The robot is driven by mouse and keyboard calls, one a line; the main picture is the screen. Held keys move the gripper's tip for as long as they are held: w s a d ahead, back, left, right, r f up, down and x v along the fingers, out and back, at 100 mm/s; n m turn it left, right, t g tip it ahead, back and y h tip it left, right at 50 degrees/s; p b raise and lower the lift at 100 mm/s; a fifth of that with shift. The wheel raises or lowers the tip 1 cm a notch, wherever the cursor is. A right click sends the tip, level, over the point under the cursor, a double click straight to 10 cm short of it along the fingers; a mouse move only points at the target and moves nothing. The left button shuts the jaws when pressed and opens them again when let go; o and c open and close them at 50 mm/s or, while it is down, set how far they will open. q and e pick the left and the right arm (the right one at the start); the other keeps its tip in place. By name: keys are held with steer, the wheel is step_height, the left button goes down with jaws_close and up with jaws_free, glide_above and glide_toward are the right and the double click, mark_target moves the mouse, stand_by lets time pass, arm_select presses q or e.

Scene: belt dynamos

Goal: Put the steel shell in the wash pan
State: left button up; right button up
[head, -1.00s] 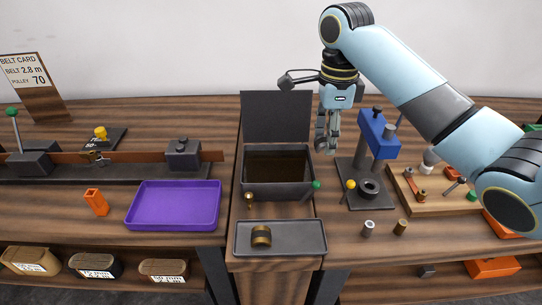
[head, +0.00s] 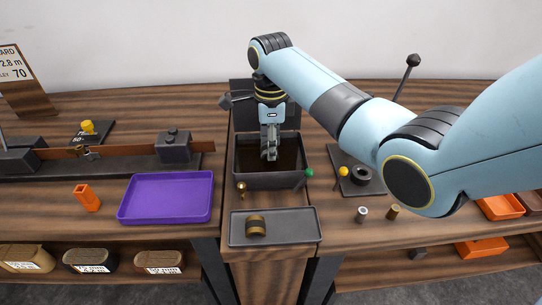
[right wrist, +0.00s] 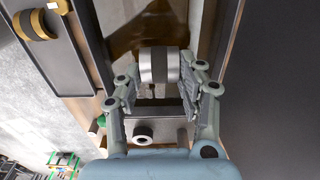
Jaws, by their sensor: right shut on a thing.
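The steel shell (right wrist: 159,65), a silver cylinder with a dark band, is held between the fingers of my right gripper (right wrist: 160,78) in the right wrist view. In the head view my right gripper (head: 269,152) points down over the opening of the wash pan (head: 268,181), a dark box with brown liquid and a raised lid behind. I cannot make out the shell clearly in the head view. Whether it touches the liquid is unclear. My left gripper is not in view.
A grey tray (head: 295,232) in front of the pan bears a brass-coloured shell with a dark band (head: 256,226). A purple tray (head: 166,198) lies empty to the left. A green knob (head: 309,173) stands at the pan's right edge. Small bushings (head: 362,213) stand to the right.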

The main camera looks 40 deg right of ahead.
mark_target(271, 165)
step_height(271, 165, down, 4)
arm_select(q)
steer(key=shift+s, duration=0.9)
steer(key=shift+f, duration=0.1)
arm_select(e)
steer(key=shift+f, duration=0.15)
steer(key=o, duration=1.2)
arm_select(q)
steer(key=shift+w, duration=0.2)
arm_select(e)
step_height(271, 165, up, 12)
steer(key=shift+r, duration=0.2)
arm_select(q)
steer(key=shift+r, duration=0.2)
